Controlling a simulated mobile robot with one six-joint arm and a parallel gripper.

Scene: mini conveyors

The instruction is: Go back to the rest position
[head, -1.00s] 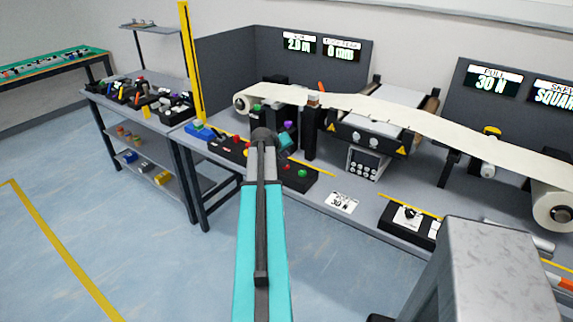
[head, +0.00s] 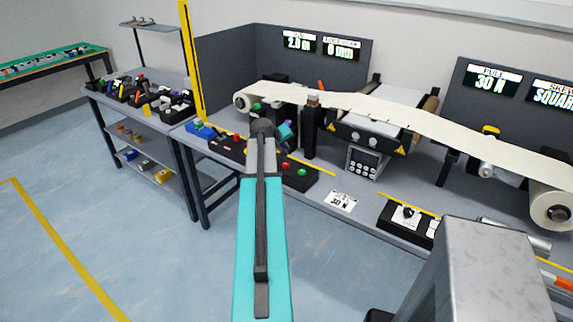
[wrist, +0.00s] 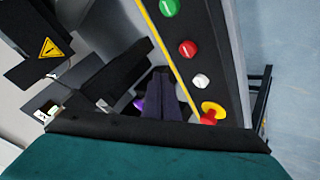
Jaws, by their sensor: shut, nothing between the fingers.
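My arm reaches forward over the floor toward the bench in the head view, with its teal wrist end (head: 287,132) over the back of a black button box (head: 301,181). My gripper (wrist: 160,72) shows in the wrist view as dark fingers close together, with nothing held between them. Beside it runs the button box (wrist: 222,70) with a green, a red and a white button and a red-and-yellow knob. In the head view the fingers are hidden behind the wrist.
The bench carries a cream web (head: 400,112) over rollers, a keypad unit (head: 363,162) and a knob box (head: 407,219). A yellow post (head: 190,65) stands left of the bench, near a shelf table (head: 150,95) with small parts. The floor (head: 120,225) at the left is clear.

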